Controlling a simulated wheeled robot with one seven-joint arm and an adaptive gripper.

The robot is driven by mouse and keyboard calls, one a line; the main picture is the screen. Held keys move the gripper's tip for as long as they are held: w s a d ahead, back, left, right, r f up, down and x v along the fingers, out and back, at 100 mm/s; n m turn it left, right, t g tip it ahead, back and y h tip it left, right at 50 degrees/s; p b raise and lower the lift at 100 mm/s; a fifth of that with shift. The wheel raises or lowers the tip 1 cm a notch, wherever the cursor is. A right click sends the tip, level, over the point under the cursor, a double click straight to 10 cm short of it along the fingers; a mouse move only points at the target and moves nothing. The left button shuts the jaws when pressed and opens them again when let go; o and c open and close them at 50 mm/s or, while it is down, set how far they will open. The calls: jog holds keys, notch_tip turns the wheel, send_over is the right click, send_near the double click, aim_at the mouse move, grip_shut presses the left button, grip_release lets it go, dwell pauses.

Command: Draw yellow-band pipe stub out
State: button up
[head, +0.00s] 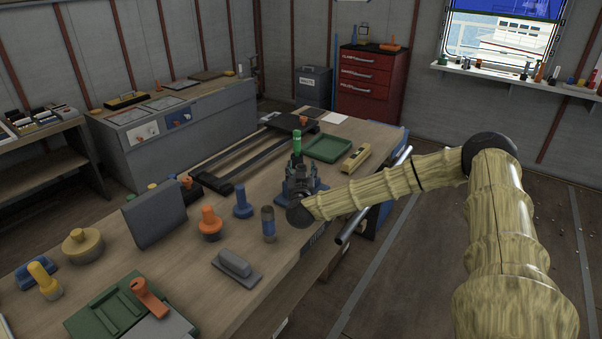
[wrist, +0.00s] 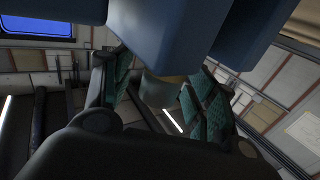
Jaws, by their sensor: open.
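In the wrist view my gripper (wrist: 160,98) is open, with a green ribbed pad on each side. A short tan-olive round piece (wrist: 158,88) lies between the pads, below a large blue body (wrist: 165,35); it may be the yellow-band pipe stub, but no clear band shows. I cannot tell whether the pads touch it. In the head view my arm ends at a dark blue-grey cluster (head: 299,182) on a blue base (head: 318,194), where gripper and fixture are hard to tell apart.
An orange knob (head: 210,222) and blue knob (head: 243,205) stand left.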

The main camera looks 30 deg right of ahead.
grip_shut()
jog(key=shift+r+p, duration=3.55)
jog(key=shift+r, duration=0.95)
